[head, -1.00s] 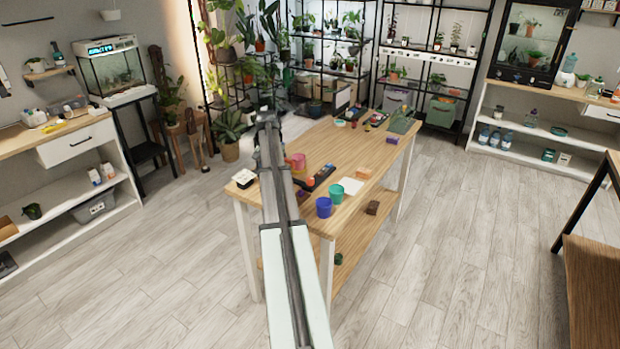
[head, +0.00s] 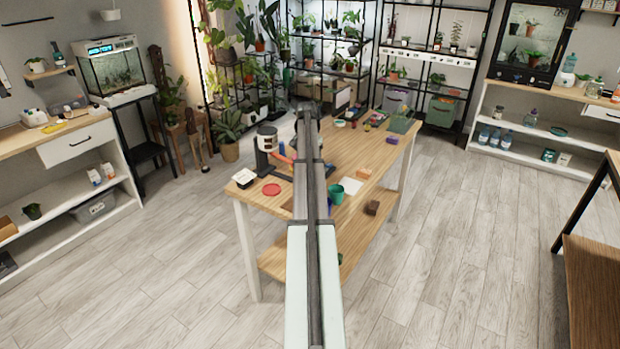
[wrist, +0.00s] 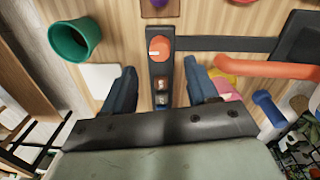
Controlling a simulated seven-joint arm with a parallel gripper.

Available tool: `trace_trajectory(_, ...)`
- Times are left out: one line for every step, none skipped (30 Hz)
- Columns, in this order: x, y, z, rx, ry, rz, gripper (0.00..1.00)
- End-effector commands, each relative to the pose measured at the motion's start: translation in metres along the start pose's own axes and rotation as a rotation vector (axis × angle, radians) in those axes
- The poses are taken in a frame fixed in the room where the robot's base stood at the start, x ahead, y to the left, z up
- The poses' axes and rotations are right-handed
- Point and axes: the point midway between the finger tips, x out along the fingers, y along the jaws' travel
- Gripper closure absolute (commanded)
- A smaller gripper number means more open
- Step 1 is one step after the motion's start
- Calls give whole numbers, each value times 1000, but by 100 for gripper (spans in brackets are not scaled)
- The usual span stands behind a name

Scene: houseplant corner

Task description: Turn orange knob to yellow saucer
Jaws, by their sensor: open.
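The orange knob (wrist: 160,47) sits at the far end of a narrow dark panel (wrist: 161,68) in the wrist view, with a small pale mark towards its lower left. My gripper (wrist: 159,68) is open and empty. Its two blue-grey fingers lie either side of the panel, and the knob shows just beyond their tips, between their lines. I cannot tell if they touch anything. A yellow patch (wrist: 238,97) shows beside a pink pot (wrist: 225,86) right of the right finger; I cannot tell if it is the yellow saucer. In the head view my arm hides the knob and gripper.
A green cup (wrist: 75,42) and a white card (wrist: 102,80) lie left of the panel. An orange tube (wrist: 265,68) runs on the right. A red saucer (head: 271,190) and a black-and-white device (head: 266,150) stand on the wooden table (head: 375,150). The table's right side has bare room.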

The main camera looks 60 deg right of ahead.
Motion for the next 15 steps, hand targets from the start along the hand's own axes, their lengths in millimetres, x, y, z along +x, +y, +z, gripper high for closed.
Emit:
trace_trajectory(11,0,1,0,-2,1,42)
trace_trajectory(16,0,1,0,-1,1,42)
trace_trajectory(22,0,1,0,-1,0,42)
trace_trajectory(27,0,1,0,-1,1,42)
trace_trajectory(32,0,1,0,-2,1,42)
trace_trajectory(38,0,1,0,-2,1,42)
trace_trajectory(41,0,1,0,-1,0,42)
trace_trajectory(45,0,0,0,0,0,42)
trace_trajectory(49,0,0,0,0,0,42)
trace_trajectory(52,0,0,0,0,0,42)
trace_trajectory(55,0,0,0,-1,0,42)
trace_trajectory(58,0,0,0,-1,0,42)
trace_trajectory(60,0,0,0,-1,0,42)
trace_trajectory(62,0,0,0,-1,0,42)
trace_trajectory(64,0,0,0,0,0,42)
